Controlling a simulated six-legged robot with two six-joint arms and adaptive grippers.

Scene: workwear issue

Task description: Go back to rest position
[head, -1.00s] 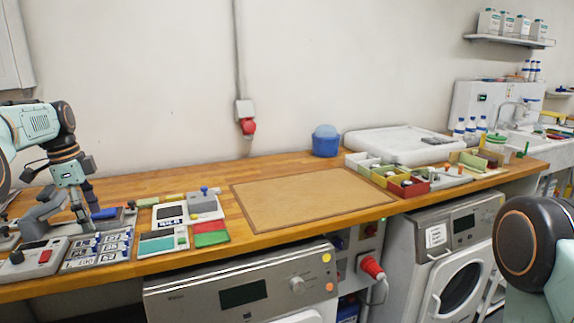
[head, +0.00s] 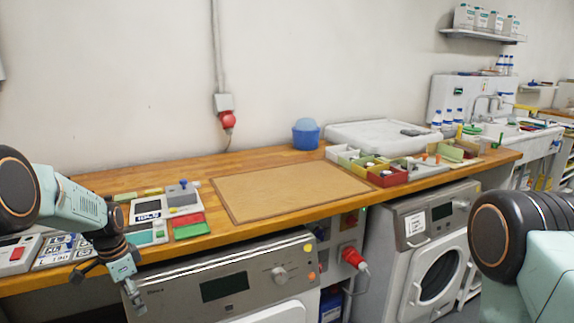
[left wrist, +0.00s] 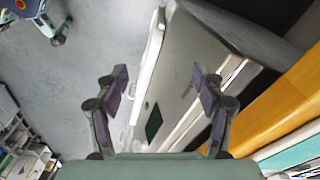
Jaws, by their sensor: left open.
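My left gripper (head: 112,286) hangs in front of the worktop's front edge at the lower left of the head view. It is empty. In the left wrist view its two fingers (left wrist: 162,90) stand wide apart with nothing between them. Beyond them are the grey floor and the front of a washing machine (left wrist: 178,75). My right arm shows only as a dark joint and pale link at the right edge of the head view; its gripper is out of view.
The wooden worktop (head: 150,178) holds a brown mat (head: 290,190), a blue tub (head: 305,135), a divided tray of small parts (head: 385,175) and left-hand devices with red and green pads (head: 190,229). Washing machines (head: 225,288) stand below. The worktop's edge (left wrist: 290,98) is close right of the gripper.

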